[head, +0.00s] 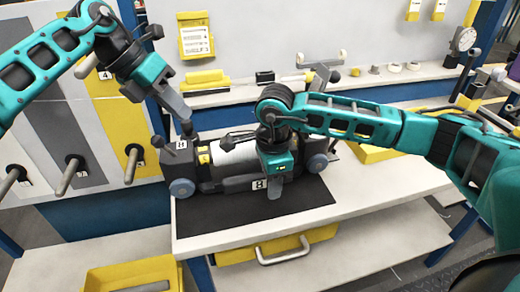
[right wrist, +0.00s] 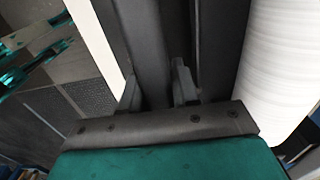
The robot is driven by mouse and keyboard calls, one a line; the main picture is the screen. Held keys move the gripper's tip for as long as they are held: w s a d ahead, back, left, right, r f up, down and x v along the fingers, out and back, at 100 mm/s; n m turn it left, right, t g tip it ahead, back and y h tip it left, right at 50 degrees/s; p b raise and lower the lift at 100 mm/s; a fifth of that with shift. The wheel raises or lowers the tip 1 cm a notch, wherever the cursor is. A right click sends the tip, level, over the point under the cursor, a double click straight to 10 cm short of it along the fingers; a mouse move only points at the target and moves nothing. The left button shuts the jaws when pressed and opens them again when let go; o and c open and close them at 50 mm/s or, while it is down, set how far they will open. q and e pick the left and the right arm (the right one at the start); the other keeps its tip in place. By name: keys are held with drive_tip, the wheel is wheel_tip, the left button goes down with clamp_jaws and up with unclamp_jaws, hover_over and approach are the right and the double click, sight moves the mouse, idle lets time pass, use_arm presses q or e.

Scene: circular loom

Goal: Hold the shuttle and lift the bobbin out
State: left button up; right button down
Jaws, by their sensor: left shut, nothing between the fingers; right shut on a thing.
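The shuttle (head: 208,172) is a dark grey body with wheels at its ends, lying on a black mat on the table. The white bobbin (head: 236,158) sits in it, partly hidden by my right gripper; it also shows at the right of the right wrist view (right wrist: 282,62). My right gripper (head: 274,188) comes down over the front of the shuttle. In the right wrist view its fingers (right wrist: 158,92) are closed about a dark bar of the shuttle, beside the bobbin. My left gripper (head: 187,129) is shut and empty above the shuttle's left end; whether it touches is unclear.
The black mat (head: 228,221) lies on the white table (head: 375,190). A yellow drawer (head: 285,248) is below the table's front, and a yellow bin (head: 130,277) is at lower left. Pegs (head: 70,175) stick out of the left panel. A shelf with small parts (head: 395,68) runs behind.

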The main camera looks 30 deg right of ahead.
sight(216, 147)
use_arm(q)
drive_tip(key=shift+o, duration=1.4)
drive_tip(key=shift+f+m, duration=0.1)
drive_tip(key=shift+m, duration=0.5)
drive_tip(key=shift+o, duration=0.8)
drive_tip(key=shift+s+d+f+m+t+y, duration=0.15)
drive_tip(key=shift+m+t, duration=0.1)
drive_tip(key=shift+m, duration=0.15)
drive_tip(key=shift+d+r+m+t+y, duration=0.15)
drive_tip(key=shift+m+t, duration=0.1)
drive_tip(key=shift+m, duration=0.15)
drive_tip(key=o, duration=0.5)
drive_tip(key=m, duration=0.3)
drive_tip(key=s+f+m+t, duration=0.1)
drive_tip(key=m, duration=0.1)
drive_tip(key=shift+d+y, duration=0.3)
drive_tip(key=shift+c, duration=0.2)
drive_tip(key=shift+o, duration=1.4)
drive_tip(key=shift+s+d+f+m+t, duration=0.2)
drive_tip(key=shift+s+f+m+t, duration=0.1)
drive_tip(key=shift+m, duration=0.5)
drive_tip(key=shift+o, duration=0.8)
drive_tip(key=shift+d+f, duration=0.1)
drive_tip(key=shift+f, duration=0.1)
drive_tip(key=shift+o, duration=1.4)
drive_tip(key=x, duration=1.1)
drive_tip(key=shift+w+f, duration=0.1)
drive_tip(key=shift+f, duration=0.05)
clamp_jaws()
drive_tip(key=shift+d, duration=0.1)
